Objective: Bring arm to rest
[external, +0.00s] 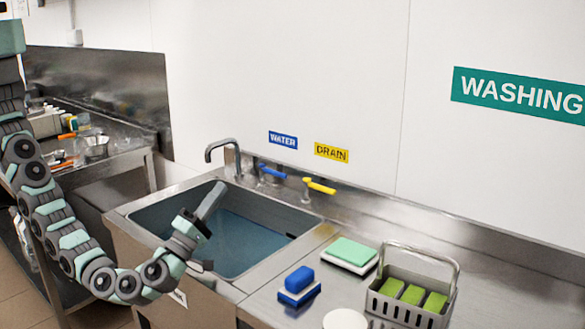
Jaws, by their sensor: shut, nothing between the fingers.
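My gripper (211,200) is at the end of my arm, which hangs from the upper left, dips low and curls up in front of the sink. The gripper is shut and empty, a grey narrow shape pointing up and right. In the picture it overlaps the left part of the sink basin (262,240), which has bluish water or a bluish floor in it. I cannot tell how high the gripper is above the sink rim.
A faucet (222,146), a blue lever (273,172) and a yellow lever (320,186) stand behind the sink. On the right counter are a blue sponge or brush (299,280), a green pad (352,251) and a grey basket (395,308) with green sponges. A cluttered table (120,150) stands left.

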